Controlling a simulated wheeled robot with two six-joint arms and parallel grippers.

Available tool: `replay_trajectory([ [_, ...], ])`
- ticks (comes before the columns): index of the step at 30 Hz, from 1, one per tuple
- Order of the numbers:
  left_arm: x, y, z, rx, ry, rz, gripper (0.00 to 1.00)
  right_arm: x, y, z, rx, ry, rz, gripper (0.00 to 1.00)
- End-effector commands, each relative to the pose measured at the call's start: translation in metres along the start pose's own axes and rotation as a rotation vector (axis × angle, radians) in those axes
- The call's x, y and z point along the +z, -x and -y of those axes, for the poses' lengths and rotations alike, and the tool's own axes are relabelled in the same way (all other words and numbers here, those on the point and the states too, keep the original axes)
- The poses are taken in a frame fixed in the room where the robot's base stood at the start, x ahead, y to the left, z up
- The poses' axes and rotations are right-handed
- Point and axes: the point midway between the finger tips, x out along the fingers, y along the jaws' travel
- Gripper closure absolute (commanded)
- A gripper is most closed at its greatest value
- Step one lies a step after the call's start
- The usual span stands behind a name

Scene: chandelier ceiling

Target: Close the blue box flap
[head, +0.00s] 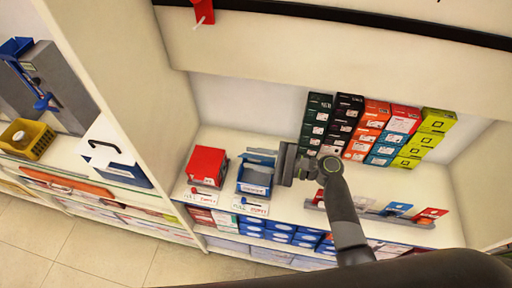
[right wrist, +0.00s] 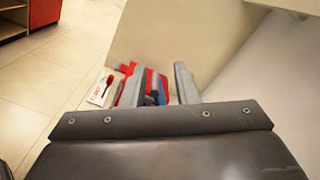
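The blue box (head: 254,178) stands on the white shelf, right of a red box. A grey-blue flap (head: 261,155) seems to stand open at its back; its exact angle is hard to tell. My right gripper (head: 286,164) is just right of the blue box, at its side; whether they touch is unclear. In the right wrist view, the right gripper's fingers (right wrist: 157,82) are spread apart, with a bit of blue (right wrist: 161,94) and some red seen between them. Nothing is seen held. My left gripper is in neither view.
The red box (head: 207,166) is close on the left. Several stacked coloured boxes (head: 365,128) stand behind and to the right of my gripper. A low grey rack (head: 366,210) with cards lies to the right. A shelf divider (head: 150,90) rises on the left.

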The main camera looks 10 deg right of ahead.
Motion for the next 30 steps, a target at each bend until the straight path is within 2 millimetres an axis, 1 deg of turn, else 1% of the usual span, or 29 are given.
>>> replay_trajectory([
  [9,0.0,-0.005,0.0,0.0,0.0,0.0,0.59,0.043,0.0,0.028,-0.001,0.008,0.001,0.73],
  [15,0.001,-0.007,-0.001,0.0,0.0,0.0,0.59,0.066,0.0,0.043,0.0,0.005,0.001,0.73],
  [21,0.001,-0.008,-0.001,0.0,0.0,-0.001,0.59,0.076,0.0,0.049,0.0,0.001,-0.001,0.73],
  [28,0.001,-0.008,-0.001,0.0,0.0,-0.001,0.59,0.077,0.0,0.05,0.0,0.0,-0.001,0.73],
  [29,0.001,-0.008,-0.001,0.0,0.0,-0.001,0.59,0.077,0.0,0.05,0.0,0.0,-0.001,0.74],
  [30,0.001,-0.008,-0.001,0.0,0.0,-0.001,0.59,0.077,0.001,0.05,0.0,0.002,-0.001,0.79],
])
